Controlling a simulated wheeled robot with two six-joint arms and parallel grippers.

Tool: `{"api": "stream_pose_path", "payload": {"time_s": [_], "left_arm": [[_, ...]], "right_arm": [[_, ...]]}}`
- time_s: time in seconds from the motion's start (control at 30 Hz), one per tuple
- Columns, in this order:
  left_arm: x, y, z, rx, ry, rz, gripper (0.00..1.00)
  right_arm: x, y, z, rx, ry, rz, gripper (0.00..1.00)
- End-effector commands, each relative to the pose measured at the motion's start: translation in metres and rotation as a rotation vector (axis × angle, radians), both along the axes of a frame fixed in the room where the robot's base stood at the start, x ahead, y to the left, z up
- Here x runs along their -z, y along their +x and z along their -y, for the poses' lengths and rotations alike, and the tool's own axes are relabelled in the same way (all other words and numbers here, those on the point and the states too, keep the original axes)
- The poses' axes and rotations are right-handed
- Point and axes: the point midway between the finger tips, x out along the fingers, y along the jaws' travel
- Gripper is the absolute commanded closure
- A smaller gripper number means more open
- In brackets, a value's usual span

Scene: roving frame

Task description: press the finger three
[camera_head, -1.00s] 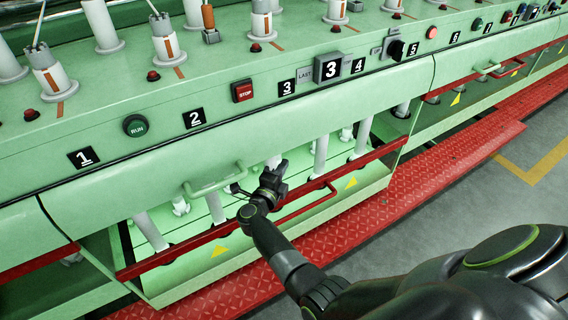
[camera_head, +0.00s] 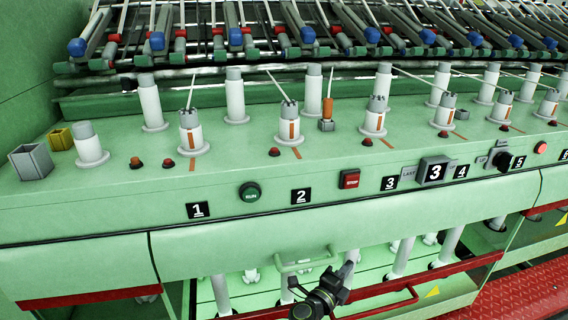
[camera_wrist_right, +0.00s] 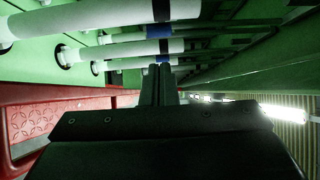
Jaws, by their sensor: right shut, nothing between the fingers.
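I cannot tell which is meant by finger three. My right gripper (camera_head: 292,284) is low in the head view, below the front panel and close to a green handle (camera_head: 305,264). It is apart from both 3 markings. Its narrow fingers (camera_wrist_right: 159,88) are shut and empty in the right wrist view. My left gripper is not in view.
A red STOP button (camera_head: 349,179) and green RUN button (camera_head: 250,192) are left of the 3 markings. A black knob (camera_head: 503,161) is to the right. White spindles (camera_head: 191,134) stand behind. A red rail (camera_head: 450,271) crosses below the panel. White posts (camera_wrist_right: 130,50) are near the gripper.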

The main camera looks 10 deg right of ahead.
Motion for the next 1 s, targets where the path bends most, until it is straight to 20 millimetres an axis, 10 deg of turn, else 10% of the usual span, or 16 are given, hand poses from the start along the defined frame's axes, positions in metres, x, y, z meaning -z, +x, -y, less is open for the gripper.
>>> {"api": "stream_pose_path", "payload": {"time_s": [0.47,1.0], "left_arm": [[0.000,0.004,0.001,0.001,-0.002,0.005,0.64],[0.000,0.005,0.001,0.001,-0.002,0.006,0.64]], "right_arm": [[-0.033,-0.019,-0.018,-0.581,-0.404,-0.100,1.00],[0.017,-0.168,-0.026,-1.193,-0.924,-0.789,1.00]]}}
